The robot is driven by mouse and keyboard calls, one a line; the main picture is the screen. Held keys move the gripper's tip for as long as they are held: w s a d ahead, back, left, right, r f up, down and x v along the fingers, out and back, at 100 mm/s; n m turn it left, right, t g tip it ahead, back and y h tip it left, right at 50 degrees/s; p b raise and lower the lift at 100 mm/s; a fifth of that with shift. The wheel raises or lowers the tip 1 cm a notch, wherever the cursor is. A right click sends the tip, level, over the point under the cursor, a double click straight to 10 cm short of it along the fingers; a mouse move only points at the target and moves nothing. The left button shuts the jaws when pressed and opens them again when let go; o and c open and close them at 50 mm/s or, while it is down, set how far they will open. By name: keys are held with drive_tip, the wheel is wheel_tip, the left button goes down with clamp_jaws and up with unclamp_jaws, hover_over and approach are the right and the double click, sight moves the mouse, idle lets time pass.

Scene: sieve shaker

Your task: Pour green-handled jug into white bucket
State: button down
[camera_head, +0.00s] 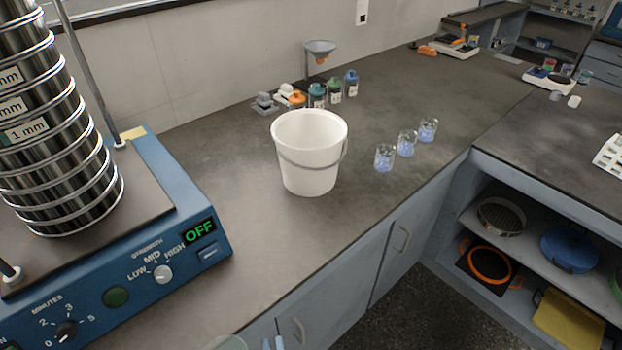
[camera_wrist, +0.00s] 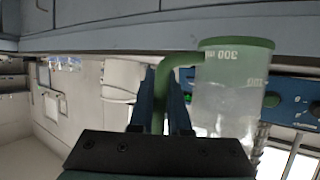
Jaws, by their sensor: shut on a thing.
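The white bucket (camera_head: 309,165) stands upright on the dark counter near the middle of the head view, with its wire handle down at its side. It also shows in the wrist view (camera_wrist: 121,78), behind the fingers. The green-handled jug (camera_wrist: 228,80) is a clear, marked vessel with a green rim, on the right of the wrist view. My gripper (camera_wrist: 164,78) is shut on the jug's green handle. The jug's contents are unclear.
The blue sieve shaker (camera_head: 165,235) with its sieve stack (camera_head: 62,160) fills the left; its display reads OFF. Several small bottles (camera_head: 334,93) stand behind the bucket. Three glass beakers (camera_head: 406,144) stand to its right. The counter in front of the bucket is clear.

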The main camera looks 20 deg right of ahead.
drive_tip(key=a+f, duration=0.1)
drive_tip(key=s+a+f+n+y, duration=0.2)
drive_tip(key=shift+a+f, duration=0.1)
drive_tip(key=shift+a, duration=0.3)
drive_tip(key=shift+w+d, duration=0.1)
drive_tip(key=shift+d, duration=0.15)
